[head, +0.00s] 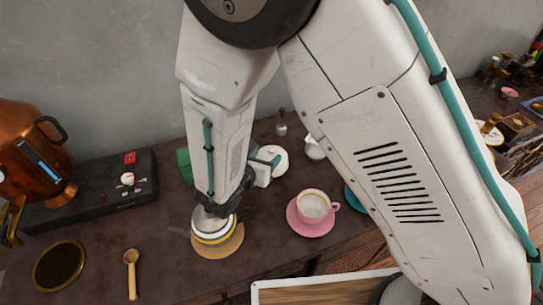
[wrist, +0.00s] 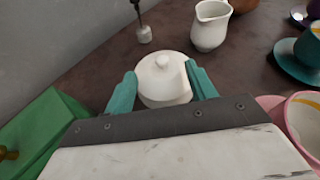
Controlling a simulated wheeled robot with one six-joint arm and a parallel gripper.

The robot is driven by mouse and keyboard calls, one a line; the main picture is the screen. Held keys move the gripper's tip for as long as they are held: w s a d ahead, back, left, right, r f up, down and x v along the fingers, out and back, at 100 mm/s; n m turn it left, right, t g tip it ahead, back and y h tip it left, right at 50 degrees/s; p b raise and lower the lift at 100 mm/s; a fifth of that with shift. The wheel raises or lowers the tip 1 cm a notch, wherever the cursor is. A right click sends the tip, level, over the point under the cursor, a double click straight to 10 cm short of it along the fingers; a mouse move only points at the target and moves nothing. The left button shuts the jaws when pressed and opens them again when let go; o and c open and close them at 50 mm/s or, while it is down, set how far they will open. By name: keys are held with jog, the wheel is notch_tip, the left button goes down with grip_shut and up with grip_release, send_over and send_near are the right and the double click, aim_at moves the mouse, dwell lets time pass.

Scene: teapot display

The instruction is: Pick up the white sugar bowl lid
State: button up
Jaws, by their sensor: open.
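The white sugar bowl (wrist: 166,101) stands on the dark table in the wrist view. Its round white lid (wrist: 160,76) with a small knob sits on top. My gripper (wrist: 163,84) is open, with one teal finger to the left of the lid and bowl and one to the right. I cannot tell whether either finger touches. The lower front of the bowl is hidden behind my gripper's dark plate. In the head view the sugar bowl (head: 280,160) shows just beyond my gripper (head: 269,160), partly covered by it.
A white creamer (wrist: 211,25) stands behind right. A pink saucer (head: 310,225) with a pink cup (head: 313,206) is nearby on the right. A green box (wrist: 45,130) lies left. A gold-banded white piece (head: 212,237) rests on a cork mat (head: 230,246) below my arm.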

aim_at(269, 151)
jog(key=x, duration=0.4)
jog(key=shift+w+r, duration=0.2)
jog(key=shift+w, duration=0.1)
jog(key=shift+s, duration=0.1)
grip_shut()
